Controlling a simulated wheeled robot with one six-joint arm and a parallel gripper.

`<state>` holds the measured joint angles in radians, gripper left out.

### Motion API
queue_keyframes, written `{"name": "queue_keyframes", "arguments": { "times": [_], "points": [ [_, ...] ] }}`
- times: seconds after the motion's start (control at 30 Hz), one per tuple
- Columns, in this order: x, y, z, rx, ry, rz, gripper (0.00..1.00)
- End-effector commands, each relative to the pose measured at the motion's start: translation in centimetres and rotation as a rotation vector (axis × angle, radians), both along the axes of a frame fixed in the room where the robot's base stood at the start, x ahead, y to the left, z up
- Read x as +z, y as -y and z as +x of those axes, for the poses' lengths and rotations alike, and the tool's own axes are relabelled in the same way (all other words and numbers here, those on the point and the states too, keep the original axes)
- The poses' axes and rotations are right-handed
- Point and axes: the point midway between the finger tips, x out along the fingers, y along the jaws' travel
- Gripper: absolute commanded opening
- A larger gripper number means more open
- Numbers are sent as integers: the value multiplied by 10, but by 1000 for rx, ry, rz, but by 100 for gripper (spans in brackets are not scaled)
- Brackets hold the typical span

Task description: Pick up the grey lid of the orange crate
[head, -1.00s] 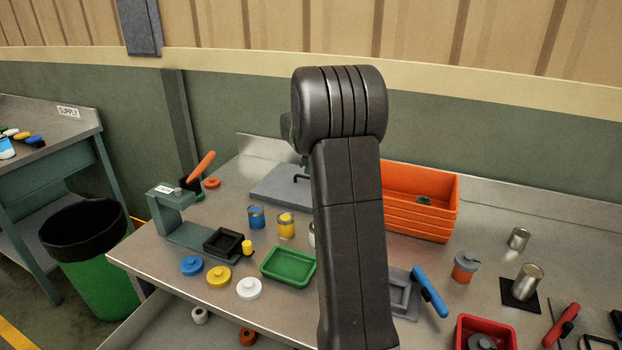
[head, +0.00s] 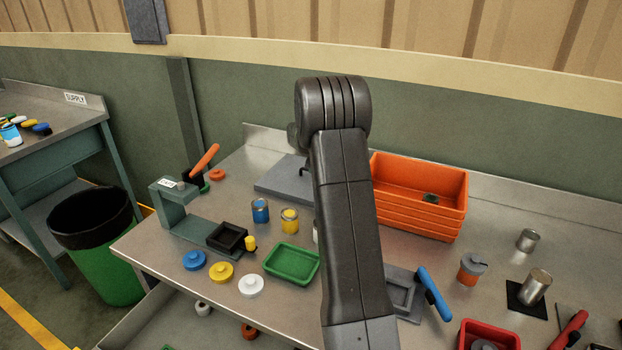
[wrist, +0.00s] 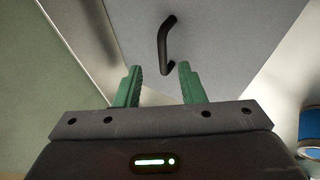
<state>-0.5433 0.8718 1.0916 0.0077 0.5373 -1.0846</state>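The grey lid (head: 281,181) lies flat at the back of the bench, left of the orange crate (head: 418,221), partly hidden behind my arm. Its black handle (head: 303,170) shows just left of my arm. In the wrist view, the grey lid (wrist: 225,40) fills much of the upper picture, and its black handle (wrist: 163,48) stands ahead of my gripper (wrist: 158,80). The two green fingers are open, apart and empty, with the handle's near end in line with the gap between them. In the head view my gripper is hidden behind my arm.
The orange crate is open, with a small dark green thing inside. A blue can (head: 260,211) and a yellow can (head: 290,221) stand in front of the lid. A green tray (head: 291,277) and a grey-green stand (head: 172,208) are nearby. The bench's back edge is raised.

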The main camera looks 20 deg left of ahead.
Motion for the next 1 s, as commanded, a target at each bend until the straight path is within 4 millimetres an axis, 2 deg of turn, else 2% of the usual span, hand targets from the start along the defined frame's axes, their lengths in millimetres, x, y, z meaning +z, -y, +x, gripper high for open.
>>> {"name": "queue_keyframes", "arguments": {
  "times": [0.4, 0.7, 0.73, 0.9, 1.0],
  "points": [
    [-36, -18, 19, 0, -1, -1, 36],
    [-41, -19, 21, 0, 0, 0, 36],
    [-41, -19, 21, 0, 0, 0, 34],
    [-41, -19, 21, -1, 0, -1, 1],
    [-40, -19, 21, -1, 0, -1, 0]
  ]
}}
